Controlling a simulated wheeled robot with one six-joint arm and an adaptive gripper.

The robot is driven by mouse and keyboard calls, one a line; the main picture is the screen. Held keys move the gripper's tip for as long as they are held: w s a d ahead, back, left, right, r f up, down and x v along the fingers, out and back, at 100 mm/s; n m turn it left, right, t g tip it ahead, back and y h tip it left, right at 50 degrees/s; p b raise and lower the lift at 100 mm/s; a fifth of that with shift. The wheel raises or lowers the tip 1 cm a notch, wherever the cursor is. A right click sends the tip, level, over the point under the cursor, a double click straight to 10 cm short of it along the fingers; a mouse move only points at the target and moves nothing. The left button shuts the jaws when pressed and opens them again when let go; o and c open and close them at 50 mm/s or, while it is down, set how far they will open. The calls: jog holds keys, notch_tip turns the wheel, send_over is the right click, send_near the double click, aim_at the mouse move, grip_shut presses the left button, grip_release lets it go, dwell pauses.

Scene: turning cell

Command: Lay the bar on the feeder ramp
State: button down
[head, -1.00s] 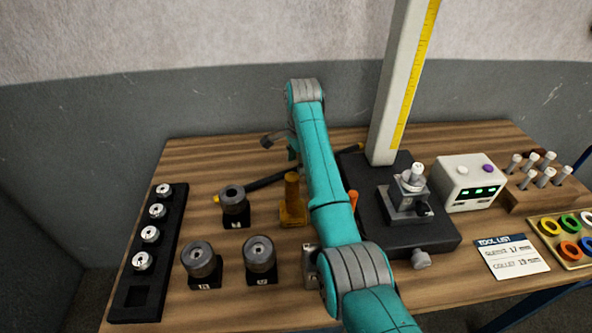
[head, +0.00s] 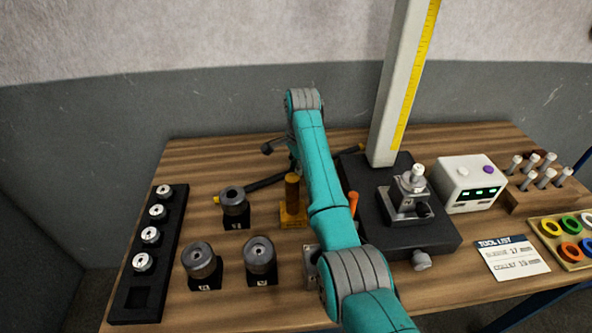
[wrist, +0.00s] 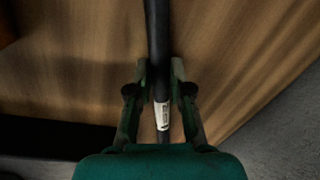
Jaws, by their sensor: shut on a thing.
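A long black bar (wrist: 157,45) with a white label runs up the middle of the wrist view between the fingers of my gripper (wrist: 154,92). My gripper is shut on it. In the head view a dark bar with yellow ends (head: 265,184) slants across the back of the table. It passes behind my teal arm, which hides its middle and most of my gripper. I cannot tell whether the bar touches the table. I see nothing that I can make out as a feeder ramp.
A black presetter base (head: 405,237) with a tall white column (head: 398,85) stands right of my arm. A yellow stand (head: 292,217) and several dark holders (head: 201,262) stand left. A black rack (head: 137,300) lies far left. A white box (head: 468,182) stands right.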

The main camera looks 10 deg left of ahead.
notch_tip(320, 180, up, 10)
jog(key=shift+r, duration=0.15)
dwell(0.5)
